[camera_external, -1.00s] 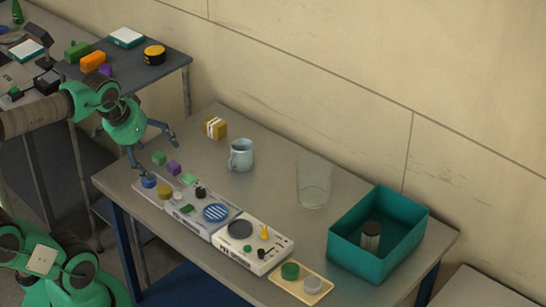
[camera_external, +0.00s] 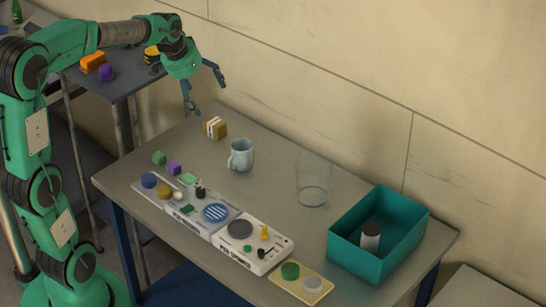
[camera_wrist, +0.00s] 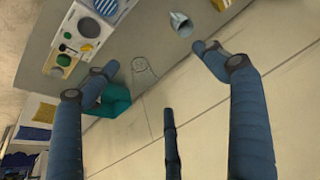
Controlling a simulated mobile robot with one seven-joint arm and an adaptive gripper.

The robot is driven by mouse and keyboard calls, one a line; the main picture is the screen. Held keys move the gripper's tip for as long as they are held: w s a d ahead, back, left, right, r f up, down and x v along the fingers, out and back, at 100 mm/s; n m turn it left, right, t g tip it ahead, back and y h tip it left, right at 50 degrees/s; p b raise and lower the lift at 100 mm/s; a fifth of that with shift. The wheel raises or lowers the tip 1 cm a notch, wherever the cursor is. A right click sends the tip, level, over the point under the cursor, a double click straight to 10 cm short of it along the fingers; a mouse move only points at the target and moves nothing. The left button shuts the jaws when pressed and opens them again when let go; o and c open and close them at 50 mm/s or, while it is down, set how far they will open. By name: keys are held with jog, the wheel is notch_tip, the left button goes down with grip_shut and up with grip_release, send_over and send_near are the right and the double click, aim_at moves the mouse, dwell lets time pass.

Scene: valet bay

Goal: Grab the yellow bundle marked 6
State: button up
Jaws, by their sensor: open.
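The yellow bundle (camera_external: 215,127) with a pale band stands near the back left edge of the grey table, behind and left of a light blue mug (camera_external: 240,154). I cannot read a number on it. My gripper (camera_external: 208,100) is open and empty, above and slightly left of the bundle, with its fingers spread and pointing down and right. In the wrist view the open blue fingers (camera_wrist: 155,58) frame the wall and table edge. A small yellowish piece, likely the bundle (camera_wrist: 221,4), is cut by the top edge there, right of the mug (camera_wrist: 180,22).
A clear glass (camera_external: 314,180) and a teal bin (camera_external: 345,250) holding a dark-topped can stand to the right. Control panels (camera_external: 183,212) with knobs and small coloured blocks line the front. The wall (camera_external: 330,60) rises close behind the table.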

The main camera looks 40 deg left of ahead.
jog(key=w+a+f, duration=0.4)
jog(key=w+a, duration=0.3)
jog(key=w, duration=0.2)
jog(key=p, duration=0.2)
send_near(213, 122)
notch_tip(213, 122, up, 3)
jog(key=shift+s+f, duration=0.15)
jog(key=shift+s, duration=0.25)
jog(key=shift+g, duration=0.3)
jog(key=shift+x, duration=4.25)
jog(key=shift+b+x, duration=0.3)
jog(key=shift+x, duration=2.35)
jog(key=shift+c, duration=0.6)
